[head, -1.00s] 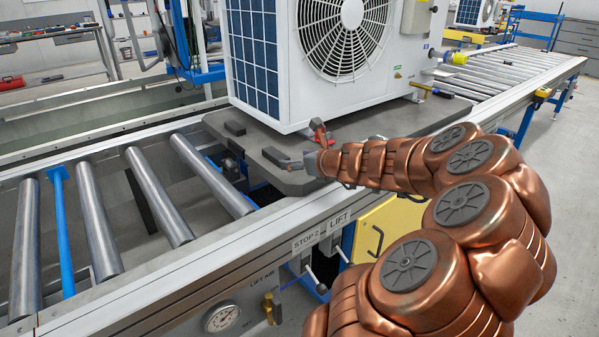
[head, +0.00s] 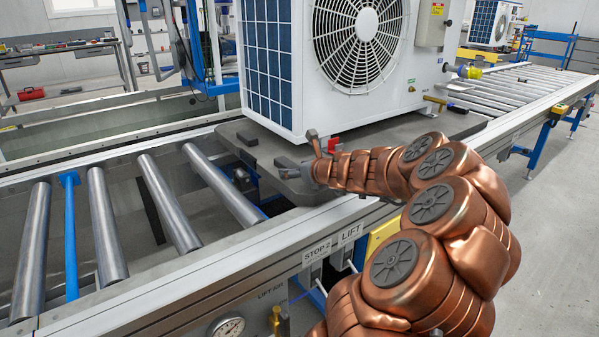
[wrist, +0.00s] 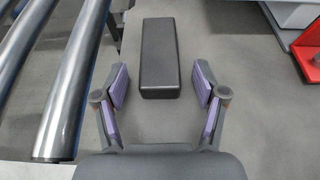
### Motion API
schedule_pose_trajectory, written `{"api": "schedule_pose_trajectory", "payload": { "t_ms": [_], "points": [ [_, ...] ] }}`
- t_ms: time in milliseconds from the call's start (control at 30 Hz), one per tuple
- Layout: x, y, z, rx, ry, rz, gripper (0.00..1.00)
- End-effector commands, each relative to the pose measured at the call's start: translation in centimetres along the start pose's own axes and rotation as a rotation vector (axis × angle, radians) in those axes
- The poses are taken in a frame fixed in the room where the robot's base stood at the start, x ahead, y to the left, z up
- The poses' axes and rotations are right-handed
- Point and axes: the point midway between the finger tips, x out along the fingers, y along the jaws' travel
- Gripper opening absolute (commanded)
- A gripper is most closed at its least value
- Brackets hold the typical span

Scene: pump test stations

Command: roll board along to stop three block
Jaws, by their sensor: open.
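The board (head: 385,140) is a dark grey flat pallet on the roller line, with a white fan unit (head: 360,65) standing on it. One dark block (head: 248,137) shows on its far left corner. In the wrist view, a dark oblong block (wrist: 158,50) lies on the board's top (wrist: 245,85). My gripper (head: 298,158) is open at the board's near left end. In the wrist view its purple-padded fingers (wrist: 160,90) stand on either side of that block, with gaps on both sides. No stop three block can be made out; a "STOP 2" label (head: 317,251) is on the near rail.
Bare rollers (head: 107,222) and a blue bar (head: 70,235) lie left of the board. More rollers (head: 500,88) run to the far right. A red part (wrist: 308,55) is right of my gripper by the unit.

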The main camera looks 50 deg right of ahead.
Motion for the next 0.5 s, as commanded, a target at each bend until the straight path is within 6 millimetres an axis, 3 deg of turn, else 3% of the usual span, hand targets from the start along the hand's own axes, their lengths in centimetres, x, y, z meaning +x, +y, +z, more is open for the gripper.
{"api": "schedule_pose_trajectory", "payload": {
  "t_ms": [233,500],
  "points": [
    [0.01,0.00,0.04,0.000,0.000,0.000,0.70],
    [-0.01,-0.02,0.04,-0.001,0.000,0.000,0.42]
  ]
}}
